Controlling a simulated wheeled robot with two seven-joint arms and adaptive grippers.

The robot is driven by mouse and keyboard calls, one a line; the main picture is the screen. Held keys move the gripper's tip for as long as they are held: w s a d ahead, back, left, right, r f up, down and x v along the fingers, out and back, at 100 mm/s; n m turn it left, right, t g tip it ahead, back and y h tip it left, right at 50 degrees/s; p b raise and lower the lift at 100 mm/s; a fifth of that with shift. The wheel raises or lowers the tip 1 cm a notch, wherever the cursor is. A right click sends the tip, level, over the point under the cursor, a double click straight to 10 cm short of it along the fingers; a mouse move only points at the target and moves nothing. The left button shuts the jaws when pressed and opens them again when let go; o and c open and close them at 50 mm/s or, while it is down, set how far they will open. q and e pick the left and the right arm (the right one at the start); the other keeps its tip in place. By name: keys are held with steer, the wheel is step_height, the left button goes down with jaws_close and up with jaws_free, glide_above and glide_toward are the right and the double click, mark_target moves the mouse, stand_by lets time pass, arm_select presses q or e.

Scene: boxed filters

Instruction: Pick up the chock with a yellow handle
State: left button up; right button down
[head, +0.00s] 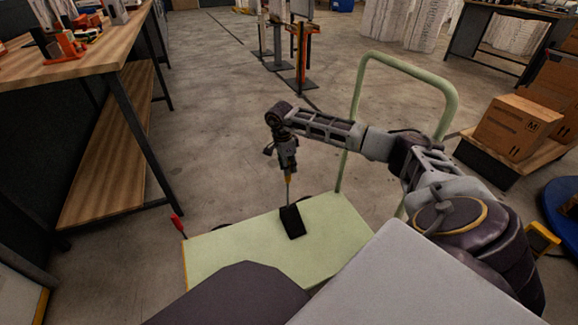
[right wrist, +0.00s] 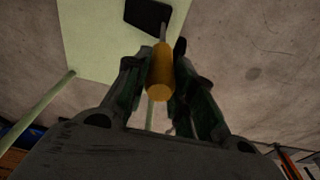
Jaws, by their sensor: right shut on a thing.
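The chock is a black block (head: 292,221) on a thin rod with a yellow handle (head: 289,179). In the head view the block is at the green cart's deck (head: 235,251); I cannot tell whether it touches the deck. My right gripper (head: 288,172) points down from above and is shut on the yellow handle. In the right wrist view the yellow handle (right wrist: 160,75) sits between the two fingers, with the rod and black block (right wrist: 148,15) beyond. My left gripper is not in view.
The cart's green push handle (head: 408,56) rises behind and right of my right gripper. A wooden workbench (head: 85,60) stands at the left. A cardboard box (head: 515,125) sits on a low platform at the right. A red-handled item (head: 177,223) is by the deck's left edge.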

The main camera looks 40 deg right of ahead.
step_height(320, 180, up, 7)
steer(key=p, duration=0.3)
steer(key=shift+w+r, duration=0.1)
steer(key=shift+r, duration=0.1)
step_height(320, 180, up, 2)
steer(key=shift+r+p, duration=0.1)
steer(key=shift+p, duration=0.3)
steer(key=shift+r, duration=0.25)
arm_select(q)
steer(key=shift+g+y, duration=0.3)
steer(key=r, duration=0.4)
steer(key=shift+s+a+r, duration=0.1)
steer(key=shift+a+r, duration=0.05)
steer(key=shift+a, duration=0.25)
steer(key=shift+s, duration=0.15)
arm_select(e)
steer(key=shift+r, duration=0.1)
